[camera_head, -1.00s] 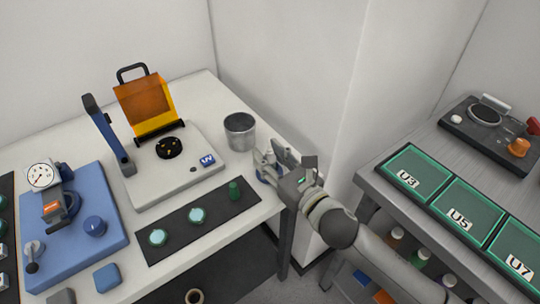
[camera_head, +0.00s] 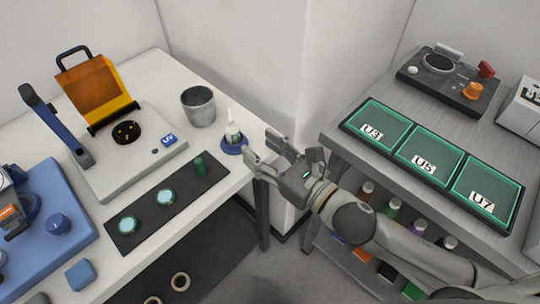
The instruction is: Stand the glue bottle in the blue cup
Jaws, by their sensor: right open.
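The glue bottle (camera_head: 233,129) is a white bottle with a pointed nozzle and some dark green on it. It stands upright in the low blue cup (camera_head: 235,148) near the right edge of the white table. My right gripper (camera_head: 258,147) is open and empty, just to the right of the cup, its fingers pointing towards it. A small gap seems to lie between the fingers and the bottle. My left gripper is not in view.
A grey metal bucket (camera_head: 198,106) stands behind the cup. A black mat (camera_head: 170,206) with green pieces lies to the left, beside the UV device (camera_head: 113,170). A grey bench (camera_head: 352,165) with green trays stands at right, across a floor gap.

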